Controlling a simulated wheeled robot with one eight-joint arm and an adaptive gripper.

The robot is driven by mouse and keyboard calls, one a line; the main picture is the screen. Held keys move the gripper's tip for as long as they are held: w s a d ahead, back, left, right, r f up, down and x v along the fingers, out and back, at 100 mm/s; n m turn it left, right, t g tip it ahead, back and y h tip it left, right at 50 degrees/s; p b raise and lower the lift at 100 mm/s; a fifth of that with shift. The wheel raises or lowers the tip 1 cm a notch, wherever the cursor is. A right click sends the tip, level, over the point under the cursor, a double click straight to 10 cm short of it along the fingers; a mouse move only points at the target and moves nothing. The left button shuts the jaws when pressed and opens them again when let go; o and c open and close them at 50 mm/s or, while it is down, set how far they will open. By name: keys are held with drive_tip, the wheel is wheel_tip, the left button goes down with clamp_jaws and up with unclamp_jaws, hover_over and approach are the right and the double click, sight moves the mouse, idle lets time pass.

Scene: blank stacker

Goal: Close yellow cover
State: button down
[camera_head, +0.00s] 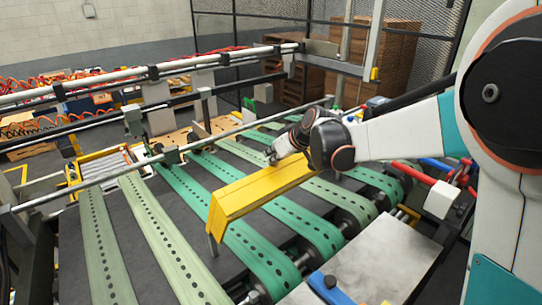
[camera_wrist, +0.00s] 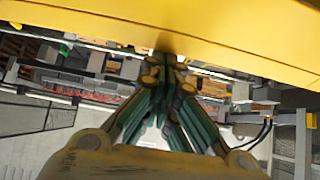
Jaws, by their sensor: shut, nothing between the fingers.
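The yellow cover (camera_head: 258,193) is a long, narrow box-like bar above the green belts in the head view. Its near left end shows a folded edge. In the wrist view the yellow cover (camera_wrist: 190,32) fills the top of the picture as a broad band. My gripper (camera_wrist: 166,58) is shut with its fingertips together at the cover's lower edge in that view. It appears to touch the cover or be very close to it. In the head view my wrist is at the cover's far right end, and the fingers are mostly hidden there.
Green perforated belts (camera_head: 165,240) run below the cover over a dark bed. A metal rail (camera_head: 240,130) crosses behind it. A grey metal plate (camera_head: 375,262) and a blue-topped part (camera_head: 328,287) stand at the front right. Wooden stacks (camera_head: 395,55) are behind a mesh fence.

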sight(285, 179)
drive_tip(key=s+d+f+b, duration=0.1)
drive_tip(key=s+b, duration=0.1)
drive_tip(key=s+d+f+t+y+b, duration=0.1)
drive_tip(key=s+d+f+b, duration=0.1)
drive_tip(key=b, duration=0.1)
drive_tip(key=s+d+f+t+b, duration=0.1)
drive_tip(key=s+b, duration=0.1)
drive_tip(key=shift+s+d+f+y, duration=0.2)
drive_tip(key=shift+d+f+y, duration=0.1)
drive_tip(key=shift+d+y, duration=0.1)
drive_tip(key=s+d+f+t+b, duration=0.1)
drive_tip(key=s+d+f+b, duration=0.1)
drive_tip(key=f+b, duration=0.5)
drive_tip(key=s+d+f+t+y+b, duration=0.1)
drive_tip(key=s+d+f+b, duration=0.2)
drive_tip(key=s+f+b, duration=0.2)
drive_tip(key=s+d+f+t+y+b, duration=0.1)
drive_tip(key=s+d+f+b, duration=0.1)
drive_tip(key=f+b, duration=0.7)
drive_tip(key=shift+s+d+f+t+b, duration=0.3)
drive_tip(key=shift+s+t+b, duration=0.1)
drive_tip(key=shift+s+b, duration=0.6)
drive_tip(key=shift+w, duration=0.15)
drive_tip(key=shift+r, duration=0.15)
